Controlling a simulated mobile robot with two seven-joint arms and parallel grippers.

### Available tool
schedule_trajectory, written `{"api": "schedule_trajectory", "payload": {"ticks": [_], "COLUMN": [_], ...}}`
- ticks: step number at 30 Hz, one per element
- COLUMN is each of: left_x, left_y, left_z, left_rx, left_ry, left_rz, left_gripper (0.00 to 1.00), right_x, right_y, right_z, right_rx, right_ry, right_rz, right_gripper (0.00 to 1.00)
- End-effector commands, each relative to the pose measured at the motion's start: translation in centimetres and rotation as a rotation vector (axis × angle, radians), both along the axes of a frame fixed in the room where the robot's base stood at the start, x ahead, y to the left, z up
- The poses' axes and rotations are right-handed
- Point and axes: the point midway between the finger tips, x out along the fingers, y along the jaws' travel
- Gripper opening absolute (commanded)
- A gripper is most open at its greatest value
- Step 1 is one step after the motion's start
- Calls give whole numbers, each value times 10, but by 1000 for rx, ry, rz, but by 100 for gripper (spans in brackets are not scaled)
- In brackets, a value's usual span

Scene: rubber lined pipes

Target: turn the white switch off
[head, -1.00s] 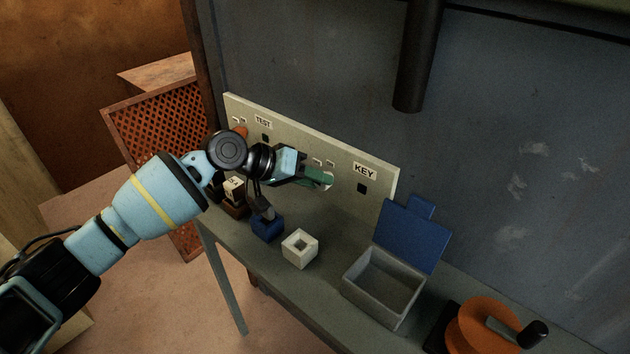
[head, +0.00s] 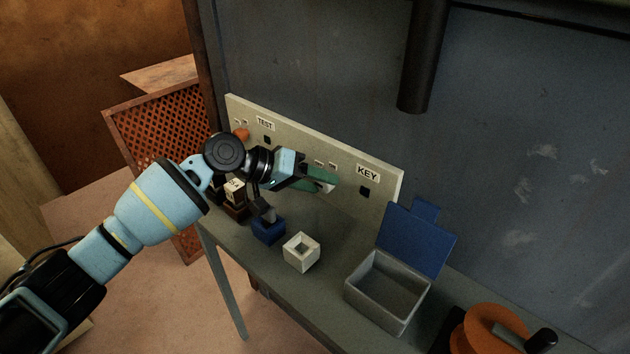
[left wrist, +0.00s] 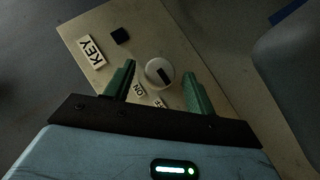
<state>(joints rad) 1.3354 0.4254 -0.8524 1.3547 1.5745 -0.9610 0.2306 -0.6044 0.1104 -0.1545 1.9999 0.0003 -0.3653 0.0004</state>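The white switch (left wrist: 158,70) is a round white knob with a dark mark, set on the pale panel (left wrist: 95,22) between the KEY sign (left wrist: 90,52) and small labels, one reading ON. In the wrist view its dark mark slants to the lower right. In the head view the white switch (head: 328,188) is mostly hidden by my fingers. My left gripper (left wrist: 158,82) is open, with one green finger on each side of the knob and a visible gap to each. It also shows against the panel in the head view (head: 322,182). My right gripper is not in view.
On the grey bench stand a white hollow block (head: 301,264), a blue block (head: 268,232), a grey box with an open blue lid (head: 375,300) and an orange reel (head: 480,335). An orange knob (head: 241,133) sits near the TEST sign (head: 265,124). A dark pipe (head: 420,70) hangs above.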

Motion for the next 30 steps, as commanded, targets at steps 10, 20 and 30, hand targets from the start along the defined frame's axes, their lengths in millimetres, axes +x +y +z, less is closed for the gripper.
{"api": "schedule_trajectory", "payload": {"ticks": [10, 20, 30], "left_x": [-2, -16, -22], "left_y": [8, 49, 65], "left_z": [4, 28, 38], "left_rx": [1, 0, 0], "left_ry": [-2, -1, -1], "left_rz": [0, 1, 0], "left_gripper": [55, 55, 55], "right_x": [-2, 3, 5], "right_y": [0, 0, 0], "right_z": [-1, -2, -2], "right_rx": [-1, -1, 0], "right_ry": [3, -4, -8], "right_rz": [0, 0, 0], "right_gripper": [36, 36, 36]}}
